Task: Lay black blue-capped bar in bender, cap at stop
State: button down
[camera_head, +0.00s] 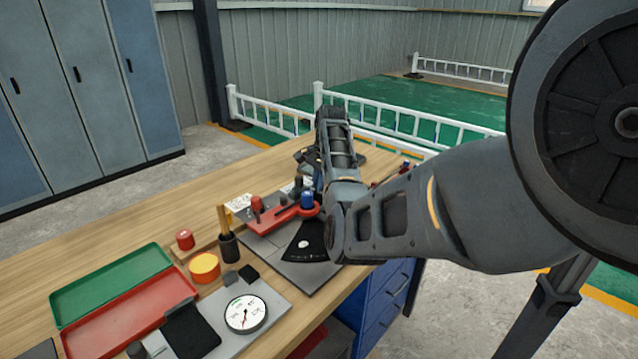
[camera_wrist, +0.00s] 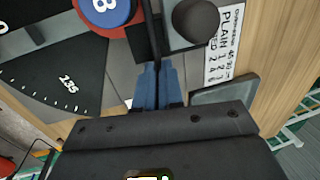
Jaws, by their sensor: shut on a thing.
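In the wrist view my gripper (camera_wrist: 158,88) has its blue fingers closed on a thin black bar (camera_wrist: 154,40). The bar runs up from the fingertips to the top of the picture, between the bender's blue disc (camera_wrist: 108,10) and a dark round post (camera_wrist: 196,22). No blue cap on the bar is visible. I cannot tell whether the bar touches the bender. In the head view the bender has a red arm (camera_head: 275,219), a blue knob (camera_head: 307,200) and a black angle scale (camera_head: 305,243) on a grey plate. My arm hides the gripper's fingertips and the bar there.
A printed card (camera_wrist: 224,45) lies beside the bender. Bare wood lies at the back left.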

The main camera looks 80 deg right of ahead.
jog(key=shift+s+d, duration=0.15)
jog(key=shift+d, duration=0.15)
jog(key=c, duration=1.2)
grip_release()
jog(key=shift+s+a+r+b, duration=0.15)
jog(key=shift+s+r, duration=0.05)
jog(key=shift+r, duration=1.1)
jog(key=shift+s+a+r+b, duration=0.1)
jog(key=shift+s+r+b, duration=0.15)
jog(key=shift+r, duration=1)
jog(key=shift+s+a+r+b, duration=0.1)
jog(key=shift+s+a+r, duration=0.1)
jog(key=shift+r, duration=1.1)
jog(key=shift+r+p, duration=1.05)
jog(key=shift+r, duration=1.95)
